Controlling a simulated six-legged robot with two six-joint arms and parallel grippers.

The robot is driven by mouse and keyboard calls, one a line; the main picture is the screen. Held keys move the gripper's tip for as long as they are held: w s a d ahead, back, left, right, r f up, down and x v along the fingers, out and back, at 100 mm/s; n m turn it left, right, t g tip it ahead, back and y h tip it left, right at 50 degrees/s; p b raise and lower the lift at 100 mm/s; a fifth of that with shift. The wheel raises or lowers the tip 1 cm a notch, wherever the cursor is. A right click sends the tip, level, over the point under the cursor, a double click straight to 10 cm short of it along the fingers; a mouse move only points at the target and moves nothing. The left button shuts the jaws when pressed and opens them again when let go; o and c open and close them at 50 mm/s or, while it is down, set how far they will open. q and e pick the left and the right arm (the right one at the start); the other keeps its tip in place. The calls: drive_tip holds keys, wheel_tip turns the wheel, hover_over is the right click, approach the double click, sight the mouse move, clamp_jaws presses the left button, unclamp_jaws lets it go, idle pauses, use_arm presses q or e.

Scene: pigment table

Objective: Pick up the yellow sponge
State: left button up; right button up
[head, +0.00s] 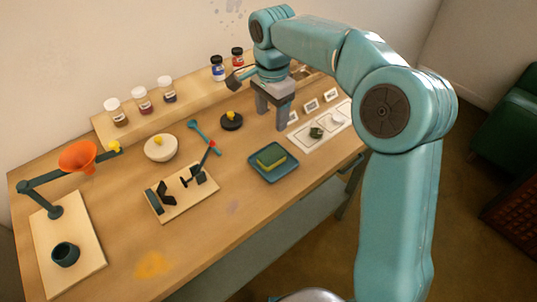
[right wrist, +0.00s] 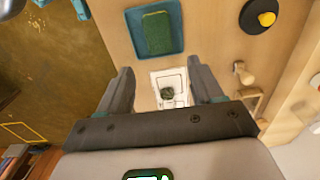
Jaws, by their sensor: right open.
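The sponge (head: 271,158) is yellow with a green top layer and lies flat in a square blue tray (head: 287,176) at the right front of the table. The right wrist view shows its green top (right wrist: 158,33) in the tray (right wrist: 133,22), beyond the fingertips. My right gripper (head: 271,117) is open and empty, pointing down over the back right of the table, behind the tray and apart from the sponge. Its two fingers also show in the right wrist view (right wrist: 160,72), with no object held between them. My left gripper is not in view.
A white palette (head: 305,143) with a small dark green item lies right of the tray. A black lid with a yellow knob (head: 232,120) stands behind it. A wooden stand with black parts (head: 197,197) is to its left. Jars (head: 218,69) stand on the back shelf.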

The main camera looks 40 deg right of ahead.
hover_over(271, 155)
drive_tip(key=f, duration=0.9)
drive_tip(key=shift+d, duration=0.2)
drive_tip(key=shift+s+d+f, duration=0.1)
drive_tip(key=shift+s+f, duration=0.05)
drive_tip(key=shift+f, duration=0.4)
drive_tip(key=f, duration=0.4)
drive_tip(key=shift+a, duration=0.2)
drive_tip(key=shift+f, duration=0.35)
drive_tip(key=shift+c, duration=0.3)
drive_tip(key=c, duration=0.7)
